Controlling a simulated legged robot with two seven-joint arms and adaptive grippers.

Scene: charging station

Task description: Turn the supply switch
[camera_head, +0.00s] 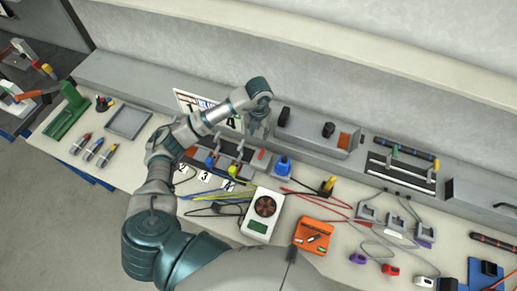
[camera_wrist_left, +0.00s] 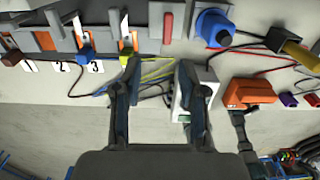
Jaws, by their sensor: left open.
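A grey supply box (camera_head: 307,130) stands against the back wall ledge. It carries two black knobs, a left one (camera_head: 284,116) and a right one (camera_head: 328,129), and an orange patch at its right end. I cannot tell which knob is the supply switch. My left gripper (camera_head: 258,122) hangs just left of this box, pointing down, apart from the knobs. In the left wrist view the left gripper (camera_wrist_left: 158,85) is open, with nothing between its fingers. The knobs do not show clearly in that view. My right gripper is not in view.
Cables spread over the bench. A grey tray (camera_head: 129,121) stands left.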

